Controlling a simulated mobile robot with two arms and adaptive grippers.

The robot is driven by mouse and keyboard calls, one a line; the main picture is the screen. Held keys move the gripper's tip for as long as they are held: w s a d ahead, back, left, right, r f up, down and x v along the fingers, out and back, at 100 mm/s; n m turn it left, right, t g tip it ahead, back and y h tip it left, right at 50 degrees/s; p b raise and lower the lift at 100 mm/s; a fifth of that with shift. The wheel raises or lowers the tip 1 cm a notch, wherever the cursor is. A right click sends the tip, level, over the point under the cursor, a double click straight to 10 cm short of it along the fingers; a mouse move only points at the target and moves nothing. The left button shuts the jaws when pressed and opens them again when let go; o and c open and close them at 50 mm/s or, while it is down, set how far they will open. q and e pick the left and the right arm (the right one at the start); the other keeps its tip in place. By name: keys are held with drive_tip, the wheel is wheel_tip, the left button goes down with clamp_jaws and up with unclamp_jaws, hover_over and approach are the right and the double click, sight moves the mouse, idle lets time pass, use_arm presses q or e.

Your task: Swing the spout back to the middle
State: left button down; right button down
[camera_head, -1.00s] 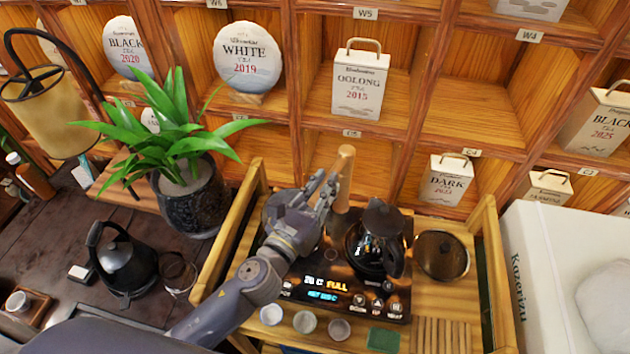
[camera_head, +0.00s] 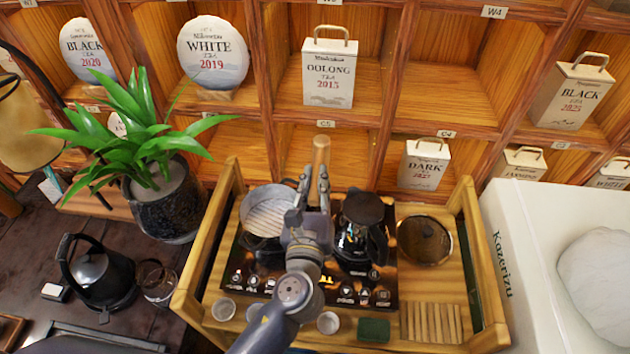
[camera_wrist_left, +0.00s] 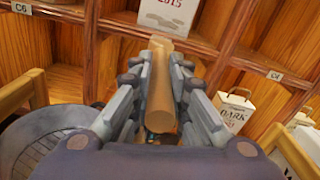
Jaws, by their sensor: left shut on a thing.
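The spout, a tan wooden cylinder (camera_head: 320,153), stands up at the back of the black tea stove (camera_head: 262,280), between the pan and the glass pot. My left gripper (camera_head: 314,190) reaches it from the front and is shut on it, one finger on each side. In the left wrist view the spout (camera_wrist_left: 161,90) runs between the fingers (camera_wrist_left: 160,82). The spout's lower end is hidden behind my gripper and arm. My right gripper is not in view.
A round pan (camera_head: 268,208) sits left of my gripper, close by. A dark-lidded glass pot (camera_head: 358,235) stands close on its right. Small cups (camera_head: 328,322) line the front. The wooden tray frame (camera_head: 205,240) rises on both sides.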

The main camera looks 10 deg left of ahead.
sight(312, 208)
use_arm(q)
drive_tip(key=shift+r, duration=0.1)
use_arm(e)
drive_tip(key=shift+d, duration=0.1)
use_arm(q)
drive_tip(key=c, duration=1.5)
unclamp_jaws()
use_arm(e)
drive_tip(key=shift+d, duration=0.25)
use_arm(q)
drive_tip(key=shift+s, duration=0.5)
drive_tip(key=s, duration=1.1)
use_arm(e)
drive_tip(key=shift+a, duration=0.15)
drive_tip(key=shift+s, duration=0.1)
